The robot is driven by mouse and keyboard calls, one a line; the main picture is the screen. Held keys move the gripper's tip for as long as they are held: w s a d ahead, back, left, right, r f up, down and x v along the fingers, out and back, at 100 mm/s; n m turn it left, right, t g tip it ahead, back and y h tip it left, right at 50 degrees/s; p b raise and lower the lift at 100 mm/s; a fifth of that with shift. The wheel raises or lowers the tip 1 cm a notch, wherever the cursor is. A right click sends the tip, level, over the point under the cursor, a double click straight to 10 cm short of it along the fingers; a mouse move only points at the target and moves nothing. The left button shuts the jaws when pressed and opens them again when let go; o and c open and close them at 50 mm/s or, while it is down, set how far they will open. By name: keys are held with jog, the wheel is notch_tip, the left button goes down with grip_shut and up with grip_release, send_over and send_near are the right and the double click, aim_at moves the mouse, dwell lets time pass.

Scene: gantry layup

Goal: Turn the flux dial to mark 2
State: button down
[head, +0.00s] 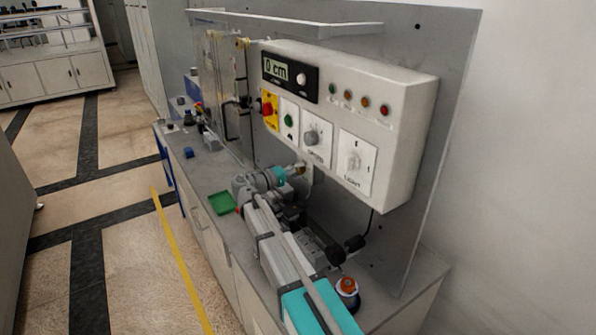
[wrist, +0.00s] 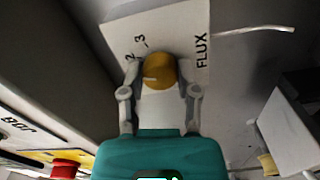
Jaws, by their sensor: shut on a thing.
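The flux dial (wrist: 160,70) is a round orange-yellow knob on a white plate (wrist: 185,30) lettered FLUX, in the wrist view. Marks 2 and 3 show on the plate at the dial's upper left; other marks are hidden. A short white line on the knob points left in the picture, somewhat below mark 2. My gripper (wrist: 162,82) is shut on the dial, one finger on each side. In the head view my gripper (head: 290,172) is below the control box, and the dial is mostly hidden by it.
The control box (head: 420,110) with a display, knobs and buttons overhangs my arm. A green tray (head: 222,203) and a red-topped round object (head: 347,284) stand on the bench. In the wrist view a red button (wrist: 66,168) shows at the lower left.

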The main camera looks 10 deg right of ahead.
dwell(0.3)
jog(key=shift+c, duration=1.7)
grip_release()
jog(key=shift+a, duration=0.15)
jog(key=v, duration=1.1)
jog(key=shift+s+a, duration=0.15)
jog(key=shift+a, duration=0.2)
